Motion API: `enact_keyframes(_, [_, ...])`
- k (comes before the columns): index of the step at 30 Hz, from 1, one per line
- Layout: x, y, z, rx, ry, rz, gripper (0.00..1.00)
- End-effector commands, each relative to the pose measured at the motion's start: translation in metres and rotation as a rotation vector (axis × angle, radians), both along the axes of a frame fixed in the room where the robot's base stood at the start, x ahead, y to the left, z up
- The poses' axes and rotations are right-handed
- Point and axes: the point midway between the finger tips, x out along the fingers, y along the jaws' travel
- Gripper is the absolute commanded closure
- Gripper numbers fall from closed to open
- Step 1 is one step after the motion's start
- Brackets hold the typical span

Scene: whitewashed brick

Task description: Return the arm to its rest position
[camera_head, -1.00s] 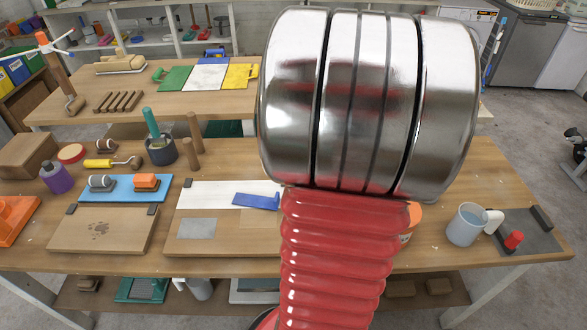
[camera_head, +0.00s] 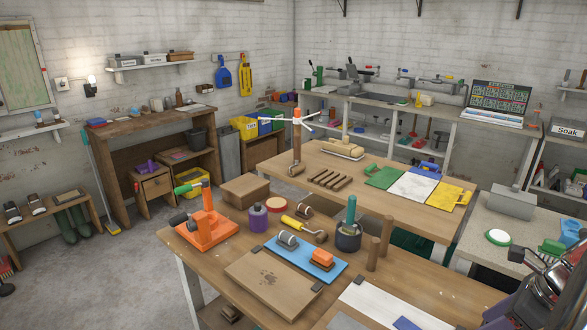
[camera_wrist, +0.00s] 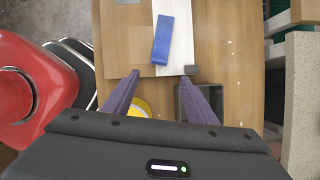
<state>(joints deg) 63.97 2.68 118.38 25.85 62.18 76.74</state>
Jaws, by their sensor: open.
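My gripper (camera_wrist: 160,77) is open and empty in the wrist view, its two dark purple fingers apart. The wrist camera looks down at the worktable (camera_wrist: 240,90), with the blue flat tool (camera_wrist: 162,38) on a white board just beyond the fingertips. Part of my arm (camera_head: 540,290) shows at the lower right edge of the head view, cut off by the frame. The arm's rest position is not marked by anything in view.
The near table holds an orange tool stand (camera_head: 206,228), a purple bottle (camera_head: 258,217), a blue board (camera_head: 290,263), a dark pot (camera_head: 348,238) and upright wooden posts. A grey box-like thing (camera_wrist: 215,95) lies beside the right finger. Open floor (camera_head: 100,275) lies left.

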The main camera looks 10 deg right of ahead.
Motion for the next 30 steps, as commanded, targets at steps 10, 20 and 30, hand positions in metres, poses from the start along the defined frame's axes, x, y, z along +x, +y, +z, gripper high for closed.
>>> enact_keyframes(10, [0.024,0.049,0.017,-0.133,-0.016,0.302,0.48])
enact_keyframes(20, [0.045,0.133,0.040,-0.365,-0.057,0.841,0.48])
enact_keyframes(30, [0.046,0.212,0.057,-0.604,-0.120,1.389,0.48])
